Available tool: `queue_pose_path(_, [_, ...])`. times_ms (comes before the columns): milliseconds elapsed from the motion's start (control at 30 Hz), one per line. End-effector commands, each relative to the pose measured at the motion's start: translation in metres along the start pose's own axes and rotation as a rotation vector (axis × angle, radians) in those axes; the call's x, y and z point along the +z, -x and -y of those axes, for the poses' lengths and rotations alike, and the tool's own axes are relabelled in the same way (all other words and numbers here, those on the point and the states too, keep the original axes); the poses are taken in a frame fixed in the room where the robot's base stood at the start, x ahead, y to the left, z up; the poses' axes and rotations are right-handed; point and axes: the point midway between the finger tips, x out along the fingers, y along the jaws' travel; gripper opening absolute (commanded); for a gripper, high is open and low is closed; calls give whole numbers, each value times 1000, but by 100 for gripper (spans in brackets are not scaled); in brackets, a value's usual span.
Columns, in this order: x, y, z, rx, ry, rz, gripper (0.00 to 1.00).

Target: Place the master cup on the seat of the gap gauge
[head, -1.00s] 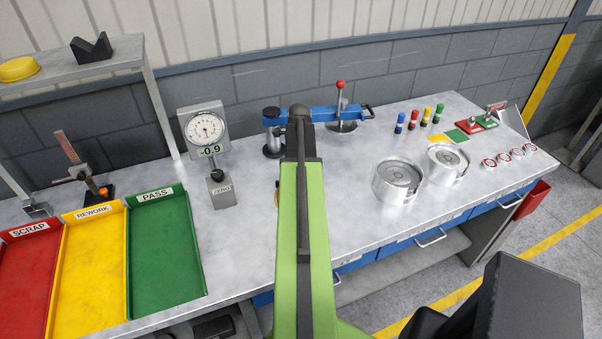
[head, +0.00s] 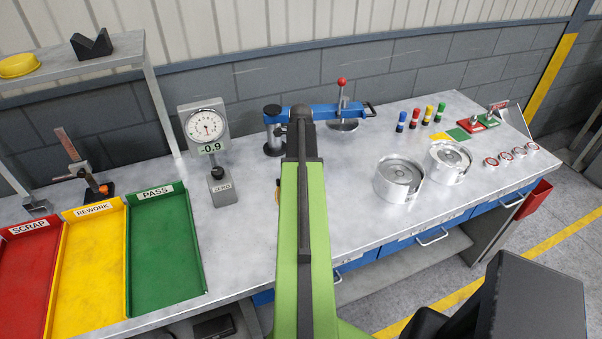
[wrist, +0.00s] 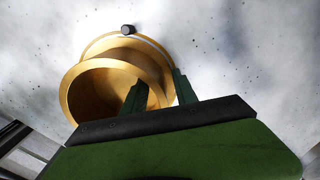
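The gold master cup (wrist: 82,97) shows in the wrist view with its open mouth toward the camera. My gripper (wrist: 160,92) has one dark green finger in front of the cup's mouth and the other against its outer right side, with the cup wall between them. In the head view my green arm hides most of the gripper and cup; only a gold sliver (head: 277,194) shows at its left edge. The gap gauge (head: 207,127) appears to be the dial stand reading -0.9, left of my arm. A block marked ZERO (head: 222,189) is at its foot. Its seat is not clearly identifiable.
A blue fixture (head: 333,111) with a red-knobbed lever stands behind my arm. Two silver cups (head: 399,179) stand to the right. Red, yellow and green trays (head: 165,245) lie at the left. Bench around the gauge's right side is clear.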

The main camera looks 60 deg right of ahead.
Motion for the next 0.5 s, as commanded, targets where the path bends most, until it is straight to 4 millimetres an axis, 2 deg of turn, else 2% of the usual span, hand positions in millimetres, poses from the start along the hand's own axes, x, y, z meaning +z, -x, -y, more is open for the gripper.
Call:
queue_pose_path(167, [0, 23, 0, 0, 0, 0, 34])
queue_pose_path(500, [0, 98, 0, 0, -1, 0, 34])
